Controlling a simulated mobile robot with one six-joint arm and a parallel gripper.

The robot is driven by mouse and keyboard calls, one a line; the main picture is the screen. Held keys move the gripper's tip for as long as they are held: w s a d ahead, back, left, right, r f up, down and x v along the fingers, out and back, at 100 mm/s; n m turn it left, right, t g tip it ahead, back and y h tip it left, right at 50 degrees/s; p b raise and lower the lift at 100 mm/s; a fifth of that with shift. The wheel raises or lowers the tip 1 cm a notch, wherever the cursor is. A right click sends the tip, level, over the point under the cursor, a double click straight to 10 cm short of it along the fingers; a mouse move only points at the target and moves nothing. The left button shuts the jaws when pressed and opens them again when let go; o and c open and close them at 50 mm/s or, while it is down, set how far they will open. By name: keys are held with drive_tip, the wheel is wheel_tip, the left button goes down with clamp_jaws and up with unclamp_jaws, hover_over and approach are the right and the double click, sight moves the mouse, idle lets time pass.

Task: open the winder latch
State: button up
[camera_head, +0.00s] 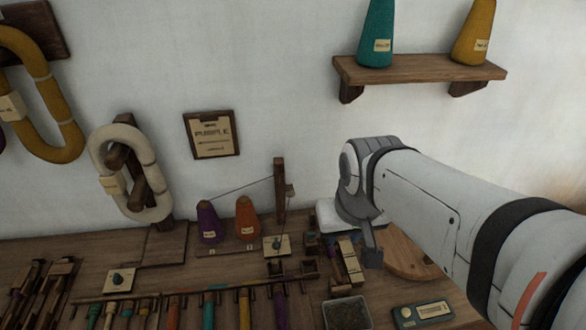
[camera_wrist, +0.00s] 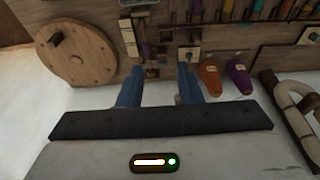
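I cannot tell for certain which part is the winder latch. A cream plate with a dark knob (camera_head: 277,245) lies on the bench below an upright wooden post (camera_head: 279,190); a similar plate (camera_wrist: 188,54) shows just beyond the fingers in the wrist view. A second knobbed plate (camera_head: 118,280) lies further left. A thread runs to the post from the left, above a purple cone (camera_head: 208,224) and an orange cone (camera_head: 246,218). My gripper (camera_wrist: 160,78) has its two blue fingers apart with nothing between them. In the head view my gripper (camera_head: 372,255) hangs right of the post, apart from it.
A round wooden disc (camera_head: 408,254) lies behind my gripper; it shows in the wrist view too (camera_wrist: 88,62). A cream skein (camera_head: 103,155) hangs on a wooden holder at left. Several coloured handles line the front. A shelf (camera_head: 420,68) with two cones is above my arm.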

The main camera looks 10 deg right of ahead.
drive_tip(key=w+f+m+g+y, duration=0.1)
drive_tip(key=w+f+m, duration=0.2)
drive_tip(key=w, duration=0.3)
drive_tip(key=w+f+m+g+y, duration=0.1)
drive_tip(key=w+f+m, duration=0.1)
drive_tip(key=w+m, duration=0.3)
drive_tip(key=m+y, duration=0.2)
drive_tip(key=m, duration=0.8)
approach(311, 233)
drive_tip(key=shift+g+y, duration=0.3)
drive_tip(key=x, duration=0.7)
drive_tip(key=shift+w+d+f, duration=0.1)
drive_tip(key=shift+w+f, duration=0.2)
drive_tip(key=shift+f, duration=0.45)
drive_tip(key=shift+c, duration=0.3)
clamp_jaws()
